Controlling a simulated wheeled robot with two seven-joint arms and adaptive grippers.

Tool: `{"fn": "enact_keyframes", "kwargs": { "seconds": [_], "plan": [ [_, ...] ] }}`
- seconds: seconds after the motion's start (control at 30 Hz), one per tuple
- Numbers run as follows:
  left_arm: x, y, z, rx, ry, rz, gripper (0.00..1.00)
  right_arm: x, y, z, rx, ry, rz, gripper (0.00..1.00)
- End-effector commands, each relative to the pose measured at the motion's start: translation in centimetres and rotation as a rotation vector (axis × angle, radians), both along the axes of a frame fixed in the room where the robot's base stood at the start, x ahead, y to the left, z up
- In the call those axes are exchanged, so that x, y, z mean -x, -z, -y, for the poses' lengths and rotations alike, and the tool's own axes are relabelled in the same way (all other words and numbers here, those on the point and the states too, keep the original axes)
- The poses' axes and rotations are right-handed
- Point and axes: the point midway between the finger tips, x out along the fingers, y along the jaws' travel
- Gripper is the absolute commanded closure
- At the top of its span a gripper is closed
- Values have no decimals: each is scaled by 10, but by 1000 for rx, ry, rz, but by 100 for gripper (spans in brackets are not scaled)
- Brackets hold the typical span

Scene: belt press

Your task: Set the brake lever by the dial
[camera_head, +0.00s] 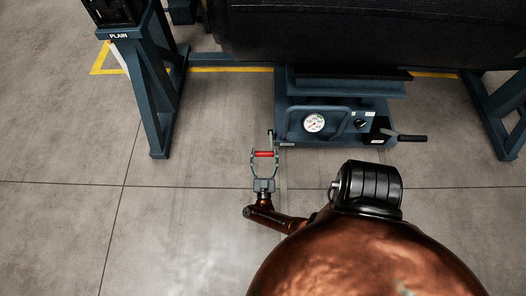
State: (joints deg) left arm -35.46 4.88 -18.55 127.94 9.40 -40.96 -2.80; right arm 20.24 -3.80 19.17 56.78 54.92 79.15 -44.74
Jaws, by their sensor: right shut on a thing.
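The brake lever shows as a short red grip (264,154) at the lower left corner of the blue press unit, with a thin metal stem behind it. My right gripper (264,157) is shut on the red grip, one finger at each end of it. The round white dial (314,122) with red marks sits on the front of the unit, behind a blue tube guard. Its needle is too small to read. My left gripper is not in view.
A black knob (360,124) sits right of the dial, under small labels. A black-handled lever (410,138) sticks out at the unit's right. Blue legs (158,100) stand at both sides under a large dark belt roll (370,30). The floor in front is clear.

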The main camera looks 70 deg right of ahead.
Motion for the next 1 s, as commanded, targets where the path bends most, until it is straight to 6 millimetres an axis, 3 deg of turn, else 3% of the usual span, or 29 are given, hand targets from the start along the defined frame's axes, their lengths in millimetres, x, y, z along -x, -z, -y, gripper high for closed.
{"fn": "enact_keyframes", "kwargs": {
  "seconds": [0.03, 0.17, 0.2, 0.4, 0.47, 0.77, 1.0],
  "plan": [
    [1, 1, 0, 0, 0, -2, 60, 7, 13, -4, -23, 3, -19, 81],
    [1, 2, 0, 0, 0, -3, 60, 7, 13, -5, -25, 1, -21, 81],
    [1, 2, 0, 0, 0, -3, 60, 7, 14, -5, -26, 1, -21, 37],
    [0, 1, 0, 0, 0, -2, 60, 5, 11, -4, -20, 0, -16, 23],
    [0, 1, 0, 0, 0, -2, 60, 4, 9, -4, -18, 0, -14, 20],
    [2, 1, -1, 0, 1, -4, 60, 3, 7, -4, -14, 0, -10, 20],
    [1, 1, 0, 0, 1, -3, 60, 11, 16, -32, -16, 1, -12, 20]
  ]
}}
